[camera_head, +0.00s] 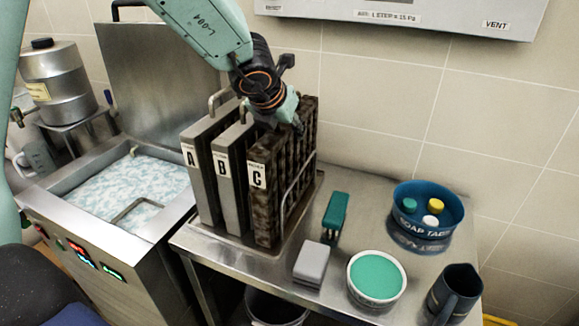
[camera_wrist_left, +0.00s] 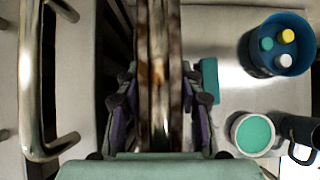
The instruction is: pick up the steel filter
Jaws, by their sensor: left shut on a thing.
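Three upright slab filters stand side by side in a steel rack on the counter: grey filter A (camera_head: 203,170), grey filter B (camera_head: 230,180) and brown, grimy filter C (camera_head: 263,205). A and B show steel loop handles on top. My left gripper (camera_head: 288,112) is over the top of filter C, reaching down from above. In the left wrist view its fingers (camera_wrist_left: 160,105) are shut on the steel handle of filter C, with brown-stained metal between them. The gripper hides this handle in the head view. Filter C appears seated in the rack. My right gripper is out of view.
A tank of foamy liquid (camera_head: 130,190) is at left, its lid raised. Right of the rack are a green brush (camera_head: 335,215), a grey block (camera_head: 312,263), a bowl of green stuff (camera_head: 377,277), a blue tablet tub (camera_head: 425,222) and a dark jug (camera_head: 455,293). A wall unit (camera_head: 410,15) hangs above.

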